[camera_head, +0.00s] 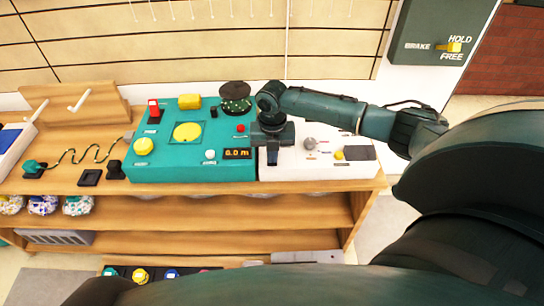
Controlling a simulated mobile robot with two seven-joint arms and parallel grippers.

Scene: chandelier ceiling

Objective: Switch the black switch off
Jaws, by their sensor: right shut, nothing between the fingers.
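A small black switch-like piece (213,112) stands on the teal control box (165,172), right of a big yellow button. A black block (115,170) stands on the wooden top, left of the box. I cannot tell for sure which is the black switch, or its position. My right gripper (272,158) is shut and empty, pointing down at the seam between the teal box and the white box (330,172). It hides part of both boxes there. I cannot tell if it touches them. My left gripper is not in view.
The teal box carries a red switch (154,108), yellow knobs, a dark round knob (235,92) and a display (237,154). A black square plate (90,178) and a wavy wire (85,152) lie left. A brake panel (440,35) hangs upper right.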

